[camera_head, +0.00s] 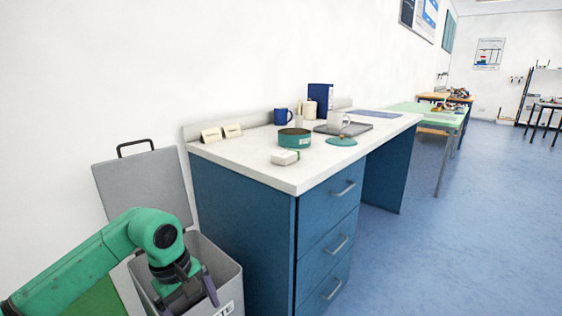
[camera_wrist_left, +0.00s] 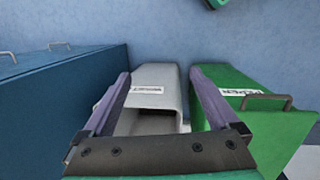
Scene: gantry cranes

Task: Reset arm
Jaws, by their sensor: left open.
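My left arm comes in from the left in the head view. Its left gripper (camera_head: 195,292) points down over the mouth of a grey bin (camera_head: 228,285), whose grey lid (camera_head: 140,185) stands open against the wall. In the wrist view the two purple-grey fingers of the left gripper (camera_wrist_left: 163,88) are wide apart, with no object seen between them. The grey bin (camera_wrist_left: 158,76) with a white label lies below and between them. The bin's inside is partly hidden by the gripper. My right gripper is in neither view.
A green bin (camera_wrist_left: 262,130) with a handled lid stands beside the grey one.

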